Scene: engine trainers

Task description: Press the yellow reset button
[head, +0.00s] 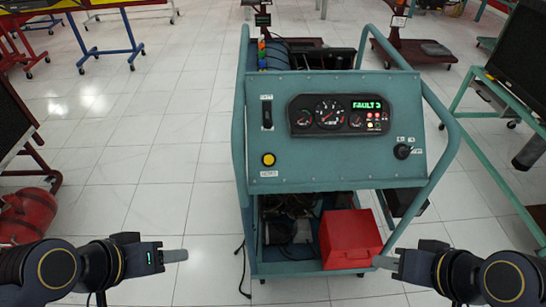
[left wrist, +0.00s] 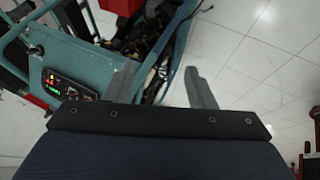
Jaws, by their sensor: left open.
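The yellow reset button (head: 268,159) sits at the lower left of the sloped teal panel (head: 345,165), above a small white label. My left gripper (head: 175,255) is left of the engine trainer and below the button's level in the picture, apart from both. In the left wrist view its two fingers (left wrist: 161,85) are spread with nothing between them. I cannot make out the button in that view. My right gripper (head: 385,262) is in front of the trainer's lower right side; its finger gap cannot be made out.
The panel bears a gauge cluster (head: 339,115) reading FAULT 3, a black switch (head: 267,115) and a dark knob (head: 402,151). A red box (head: 350,239) sits on the trainer's lower shelf. A red cylinder (head: 28,214) lies far left.

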